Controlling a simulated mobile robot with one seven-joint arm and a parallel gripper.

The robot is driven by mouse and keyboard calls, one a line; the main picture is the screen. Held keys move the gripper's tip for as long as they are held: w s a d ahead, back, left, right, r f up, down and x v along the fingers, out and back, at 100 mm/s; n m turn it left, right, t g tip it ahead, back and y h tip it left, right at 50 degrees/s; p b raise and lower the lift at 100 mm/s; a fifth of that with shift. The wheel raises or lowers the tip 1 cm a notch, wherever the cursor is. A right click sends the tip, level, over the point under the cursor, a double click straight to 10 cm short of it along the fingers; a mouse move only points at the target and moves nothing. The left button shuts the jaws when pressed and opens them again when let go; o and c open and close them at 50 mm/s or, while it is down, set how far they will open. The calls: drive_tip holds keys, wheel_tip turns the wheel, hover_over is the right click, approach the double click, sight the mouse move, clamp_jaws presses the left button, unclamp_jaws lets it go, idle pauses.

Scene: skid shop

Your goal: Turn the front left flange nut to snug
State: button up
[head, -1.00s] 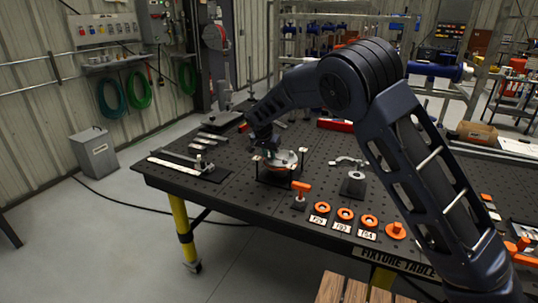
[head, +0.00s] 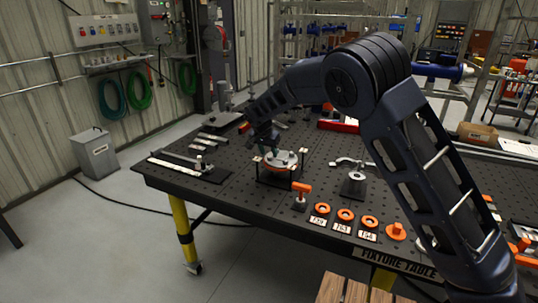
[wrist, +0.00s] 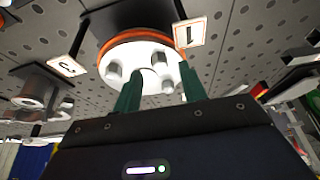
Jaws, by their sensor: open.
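A round pale flange (head: 283,158) with an orange ring beneath it sits on a dark fixture on the table. In the wrist view the flange (wrist: 140,62) shows several grey nuts on its face, with a nut (wrist: 115,73) at the left and another nut (wrist: 167,58) at the right. I cannot tell which one is the front left nut. My gripper (head: 268,148) is above the flange's left rear side. In the wrist view its green fingers (wrist: 160,86) are apart, with no nut clearly held between them. Their tips hide part of the flange.
Number tags stand beside the flange, one of them a "1" tag (wrist: 190,33). Labelled orange rings (head: 345,214) lie along the front edge. A grey stand (head: 354,184) is to the right.

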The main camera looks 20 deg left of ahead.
drive_tip(key=v, duration=0.8)
drive_tip(key=shift+r, duration=0.35)
drive_tip(key=shift+s, duration=0.1)
drive_tip(key=w+d+r+g, duration=0.1)
drive_tip(key=w+d+r, duration=0.3)
drive_tip(key=d, duration=0.6)
drive_tip(key=w+d+r, duration=0.3)
drive_tip(key=w+d, duration=0.1)
drive_tip(key=d, duration=0.6)
drive_tip(key=s+d+r+y, duration=0.1)
drive_tip(key=d+r, duration=0.2)
drive_tip(key=d, duration=0.8)
drive_tip(key=d+r, duration=0.3)
drive_tip(key=d, duration=0.9)
drive_tip(key=s+d+r, duration=0.1)
drive_tip(key=s+d, duration=0.4)
drive_tip(key=d, duration=0.3)
drive_tip(key=s+d, duration=0.5)
drive_tip(key=d, duration=0.4)
drive_tip(key=s+d+f, duration=0.2)
drive_tip(key=s+d, duration=0.2)
drive_tip(key=s, duration=0.3)
drive_tip(key=s+d+f+t+h, duration=0.1)
drive_tip(key=s+d+f, duration=0.2)
drive_tip(key=s+d, duration=0.2)
drive_tip(key=s, duration=0.3)
drive_tip(key=shift+s+d, duration=0.25)
drive_tip(key=shift+d, duration=0.05)
